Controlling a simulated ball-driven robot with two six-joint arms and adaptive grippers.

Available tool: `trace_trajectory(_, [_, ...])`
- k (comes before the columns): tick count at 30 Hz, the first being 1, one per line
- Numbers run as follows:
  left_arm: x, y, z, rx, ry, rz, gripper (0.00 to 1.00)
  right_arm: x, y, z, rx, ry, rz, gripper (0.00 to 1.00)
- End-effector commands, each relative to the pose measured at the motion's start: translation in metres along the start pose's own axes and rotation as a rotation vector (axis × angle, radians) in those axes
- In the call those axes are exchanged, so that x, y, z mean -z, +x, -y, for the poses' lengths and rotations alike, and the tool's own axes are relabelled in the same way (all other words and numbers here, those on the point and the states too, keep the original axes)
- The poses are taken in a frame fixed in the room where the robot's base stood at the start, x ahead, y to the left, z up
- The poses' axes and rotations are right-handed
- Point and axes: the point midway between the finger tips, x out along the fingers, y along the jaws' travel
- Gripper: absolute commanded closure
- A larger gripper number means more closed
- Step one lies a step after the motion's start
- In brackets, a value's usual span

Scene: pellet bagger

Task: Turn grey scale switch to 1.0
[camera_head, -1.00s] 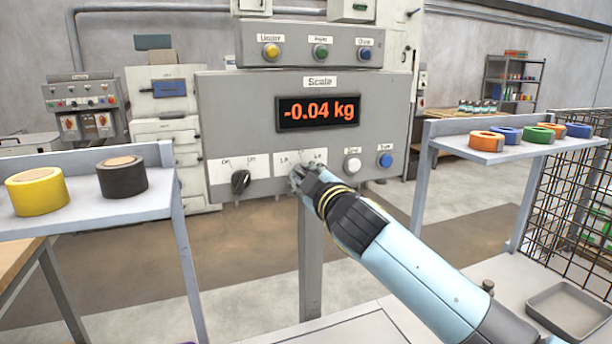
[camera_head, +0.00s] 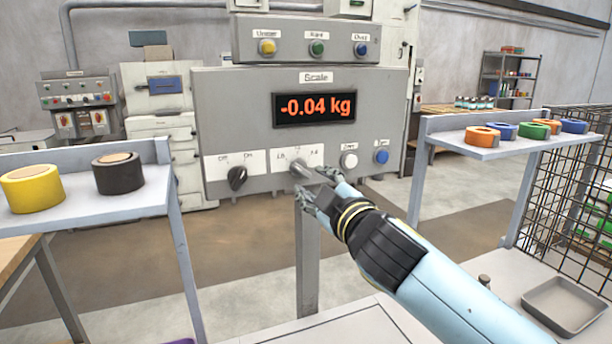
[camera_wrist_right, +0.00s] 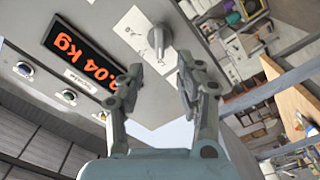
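The grey scale switch (camera_head: 301,169) sits on a white label plate (camera_head: 281,158) below the scale's orange display, which reads -0.04 kg. The plate's labels are too blurred to read surely. The switch also shows in the right wrist view (camera_wrist_right: 157,40), beyond the fingertips, with its raised grip visible. I cannot tell which label it points at. My right gripper (camera_head: 316,187) is just in front of the switch, to its lower right. The right wrist view shows the right gripper (camera_wrist_right: 159,80) open and empty, its fingers apart from the switch. My left gripper is not in view.
A black switch (camera_head: 237,178) is left of the grey one; a white button (camera_head: 349,161) and blue button (camera_head: 382,157) are to its right. Shelves with tape rolls flank the panel, left (camera_head: 100,212) and right (camera_head: 490,150). A grey tray (camera_head: 564,304) is at lower right.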

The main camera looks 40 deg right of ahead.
Motion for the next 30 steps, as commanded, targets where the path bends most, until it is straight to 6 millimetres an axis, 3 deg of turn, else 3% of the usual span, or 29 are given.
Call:
trace_trajectory(3, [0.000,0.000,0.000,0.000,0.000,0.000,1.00,0.000,-0.024,0.001,0.002,0.001,0.001,0.64])
trace_trajectory(9, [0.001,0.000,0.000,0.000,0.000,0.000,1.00,0.000,-0.044,0.000,0.000,0.000,0.000,0.64])
trace_trajectory(30, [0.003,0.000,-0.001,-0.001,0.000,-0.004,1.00,0.000,-0.047,0.000,0.000,0.000,0.000,0.64])
